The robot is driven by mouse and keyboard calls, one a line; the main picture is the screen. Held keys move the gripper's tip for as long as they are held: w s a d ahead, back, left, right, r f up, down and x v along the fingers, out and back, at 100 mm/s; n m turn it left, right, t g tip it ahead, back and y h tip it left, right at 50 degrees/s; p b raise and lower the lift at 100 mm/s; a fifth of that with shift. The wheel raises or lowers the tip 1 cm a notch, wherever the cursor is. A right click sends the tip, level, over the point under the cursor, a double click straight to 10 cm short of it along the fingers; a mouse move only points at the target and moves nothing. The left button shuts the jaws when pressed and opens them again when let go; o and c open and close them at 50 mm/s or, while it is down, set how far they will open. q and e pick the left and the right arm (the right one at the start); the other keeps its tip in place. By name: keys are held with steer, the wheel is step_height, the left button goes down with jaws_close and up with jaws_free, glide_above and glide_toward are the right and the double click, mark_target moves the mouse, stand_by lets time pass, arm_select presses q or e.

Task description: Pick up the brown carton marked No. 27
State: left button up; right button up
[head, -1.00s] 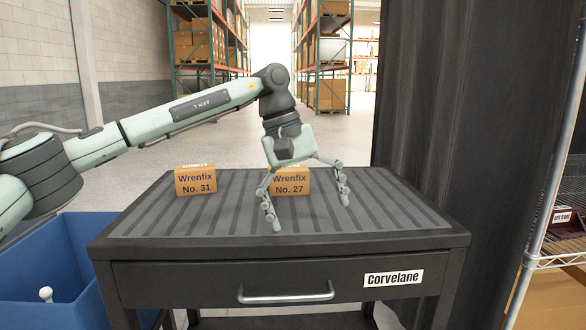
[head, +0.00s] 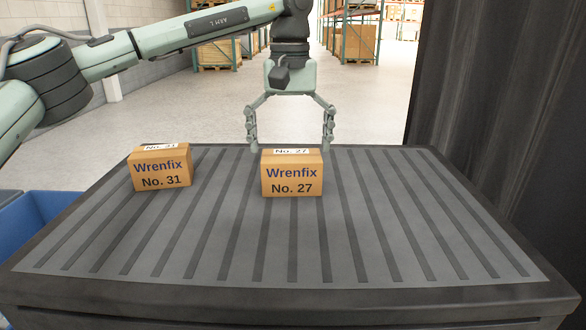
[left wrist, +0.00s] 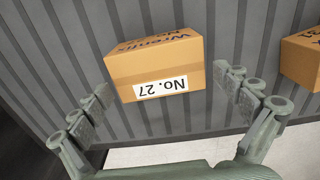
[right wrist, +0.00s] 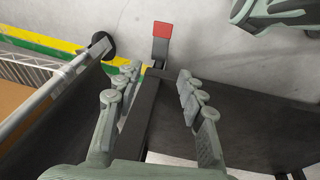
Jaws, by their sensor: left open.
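The brown carton marked No. 27 (head: 292,180) sits upright on the ribbed dark top of the cart (head: 380,230). My left gripper (head: 289,143) is open and empty, pointing down, with its fingertips apart at the carton's far side, one toward each end. In the left wrist view the carton (left wrist: 150,68) lies between and beyond the spread fingers, with a gap on both sides and no visible contact. My right gripper (right wrist: 157,76) shows only in the right wrist view. Its fingers are apart with nothing held between them.
A similar carton marked No. 31 (head: 160,172) stands to the left of No. 27, with clear space between. The cart top to the right is bare. A dark curtain (head: 490,110) hangs at right, and a blue bin (head: 35,225) stands at left. Pallet racks (head: 350,40) are far behind.

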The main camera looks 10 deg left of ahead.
mark_target(292, 171)
arm_select(q)
steer(key=f, duration=0.5)
steer(key=shift+s+d+f+p, duration=0.1)
steer(key=shift+s+f+p, duration=0.1)
steer(key=shift+p, duration=0.1)
arm_select(e)
steer(key=shift+s+d+f, duration=0.15)
steer(key=shift+s+f, duration=0.05)
steer(key=shift+f, duration=0.3)
steer(key=shift+s+d+f, duration=0.1)
steer(key=shift+s+f, duration=0.05)
steer(key=shift+f, duration=0.35)
arm_select(q)
steer(key=shift+c, duration=0.2)
steer(key=shift+r, duration=0.1)
steer(key=c, duration=1.2)
